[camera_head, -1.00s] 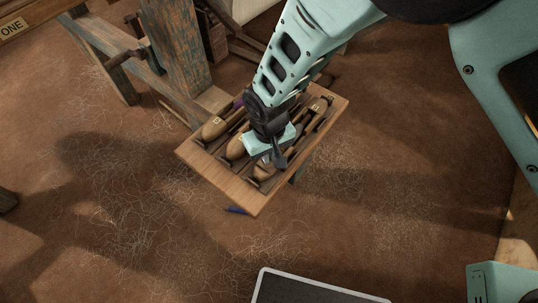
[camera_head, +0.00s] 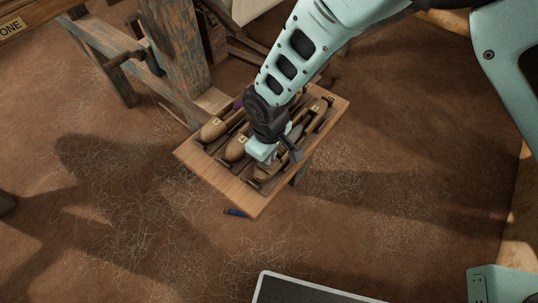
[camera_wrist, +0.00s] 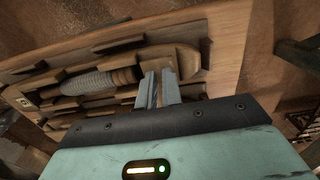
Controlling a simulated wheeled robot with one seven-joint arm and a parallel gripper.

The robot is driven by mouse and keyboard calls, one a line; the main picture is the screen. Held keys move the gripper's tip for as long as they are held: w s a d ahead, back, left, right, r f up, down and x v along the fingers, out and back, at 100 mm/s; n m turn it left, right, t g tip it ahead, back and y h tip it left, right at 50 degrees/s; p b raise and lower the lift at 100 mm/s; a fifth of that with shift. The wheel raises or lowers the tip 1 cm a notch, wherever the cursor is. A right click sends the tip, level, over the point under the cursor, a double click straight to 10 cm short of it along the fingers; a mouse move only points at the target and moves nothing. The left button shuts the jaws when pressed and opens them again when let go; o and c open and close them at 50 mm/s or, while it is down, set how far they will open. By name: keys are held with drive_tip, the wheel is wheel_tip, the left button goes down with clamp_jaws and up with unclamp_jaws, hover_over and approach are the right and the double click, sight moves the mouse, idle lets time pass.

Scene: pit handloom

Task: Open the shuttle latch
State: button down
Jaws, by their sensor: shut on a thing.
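My gripper (camera_wrist: 163,88) is shut, with its two fingers close together at the wooden end of a shuttle (camera_wrist: 182,58). A thin part between the fingertips, apparently the shuttle latch, is mostly hidden by them. A grey ribbed bobbin (camera_wrist: 98,82) lies in the shuttle's slot, to the left of the fingers. In the head view, my gripper (camera_head: 270,158) is low over the right part of the wooden shuttle tray (camera_head: 228,183), and its body covers much of that shuttle.
Other pale wooden shuttles lie in the tray: one at the left (camera_head: 213,130) and one in the middle (camera_head: 236,149), both with small labels. The loom frame (camera_head: 183,75) stands behind and left. The floor in front is open.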

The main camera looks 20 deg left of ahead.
drive_tip(key=c, duration=1.6)
unclamp_jaws()
drive_tip(key=shift+o, duration=0.2)
drive_tip(key=shift+m, duration=0.3)
